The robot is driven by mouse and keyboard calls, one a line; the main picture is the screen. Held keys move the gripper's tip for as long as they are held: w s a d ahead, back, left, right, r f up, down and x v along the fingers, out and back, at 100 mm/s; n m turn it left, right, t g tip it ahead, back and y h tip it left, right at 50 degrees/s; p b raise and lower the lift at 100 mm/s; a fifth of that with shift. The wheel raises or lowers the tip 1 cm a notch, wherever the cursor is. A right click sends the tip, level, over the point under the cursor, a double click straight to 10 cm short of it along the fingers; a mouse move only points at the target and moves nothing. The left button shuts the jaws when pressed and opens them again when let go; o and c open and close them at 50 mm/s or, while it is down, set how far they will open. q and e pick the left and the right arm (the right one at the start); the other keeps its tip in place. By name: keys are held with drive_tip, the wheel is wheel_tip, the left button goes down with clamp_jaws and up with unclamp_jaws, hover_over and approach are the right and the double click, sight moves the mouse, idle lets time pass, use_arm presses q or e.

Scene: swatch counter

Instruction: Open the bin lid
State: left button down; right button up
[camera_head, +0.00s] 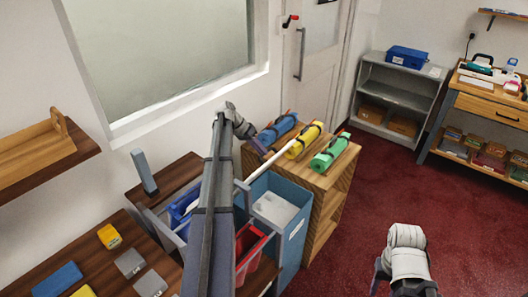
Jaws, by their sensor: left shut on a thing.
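The bin (292,243) is a teal box with a white label, standing between the dark wood counter and a wooden cabinet. Its top is uncovered at the front, showing a pale grey inside. The bin lid (272,163) shows as a thin white strip, seen nearly edge-on, raised and slanting above the bin's back. My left gripper (260,152) is at the lid's upper side, shut on it; the fingertips are small and partly hidden. My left arm crosses in front and hides the bin's left part. My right gripper (380,275) is low at the right, over the floor, its fingers unclear.
The wooden cabinet (327,182) carries blue, yellow and green rolls close behind the lid. A blue tray (180,211) and a red tray (250,246) sit left of the bin. Swatches lie on the dark counter. The red floor at right is clear.

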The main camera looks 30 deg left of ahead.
use_arm(q)
drive_tip(key=a, duration=1.1)
drive_tip(key=shift+w+a+r+p, duration=0.25)
drive_tip(key=shift+w+p, duration=0.1)
drive_tip(key=shift+p, duration=0.1)
drive_tip(key=c, duration=1.3)
unclamp_jaws()
drive_tip(key=o, duration=0.3)
drive_tip(key=shift+w+f, duration=0.15)
drive_tip(key=shift+o, duration=0.8)
drive_tip(key=shift+r, duration=0.2)
